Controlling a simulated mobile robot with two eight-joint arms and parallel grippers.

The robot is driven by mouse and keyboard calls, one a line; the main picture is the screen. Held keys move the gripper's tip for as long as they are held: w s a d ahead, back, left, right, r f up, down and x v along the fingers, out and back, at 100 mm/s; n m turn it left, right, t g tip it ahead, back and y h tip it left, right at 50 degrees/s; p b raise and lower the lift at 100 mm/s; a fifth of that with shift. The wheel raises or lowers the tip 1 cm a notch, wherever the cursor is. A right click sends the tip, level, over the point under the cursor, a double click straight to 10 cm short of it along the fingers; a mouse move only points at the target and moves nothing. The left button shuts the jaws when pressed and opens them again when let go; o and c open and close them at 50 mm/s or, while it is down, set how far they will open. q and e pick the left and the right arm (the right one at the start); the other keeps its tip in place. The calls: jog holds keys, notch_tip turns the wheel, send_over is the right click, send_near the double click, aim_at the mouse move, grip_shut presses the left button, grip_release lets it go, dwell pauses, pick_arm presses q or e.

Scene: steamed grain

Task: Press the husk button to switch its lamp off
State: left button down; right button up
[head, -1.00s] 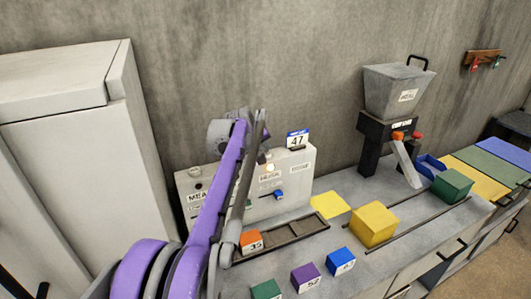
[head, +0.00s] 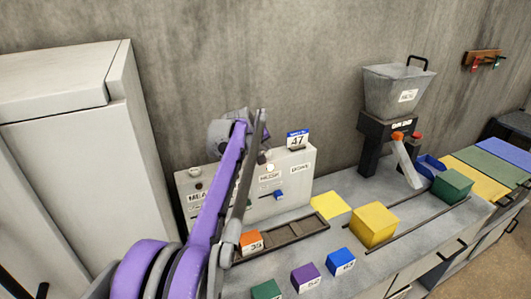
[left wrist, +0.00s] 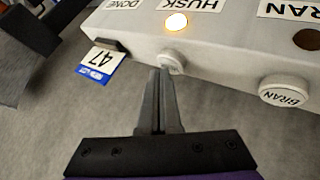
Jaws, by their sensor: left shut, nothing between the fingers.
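The white panel box (head: 300,170) stands against the wall in the head view. In the left wrist view the panel appears upside down, with a HUSK label (left wrist: 190,5) and a lit, glowing husk lamp (left wrist: 176,22). The round pale husk button (left wrist: 172,64) is just beyond my left gripper (left wrist: 160,76). The gripper's fingers are shut and empty, with their tips close to the button's edge; I cannot tell whether they touch it. In the head view my left arm covers part of the panel. My right gripper is not in view.
A BRAN button (left wrist: 285,91) and its dark lamp (left wrist: 307,39) sit beside the husk ones. A blue 47 tag (head: 298,140) stands on the panel top. Numbered cubes, a yellow block (head: 373,225) and a hopper (head: 397,92) are on the counter.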

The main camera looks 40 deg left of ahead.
pick_arm(q)
jog(key=shift+f, duration=0.15)
dwell(0.4)
jog(key=shift+f, duration=0.35)
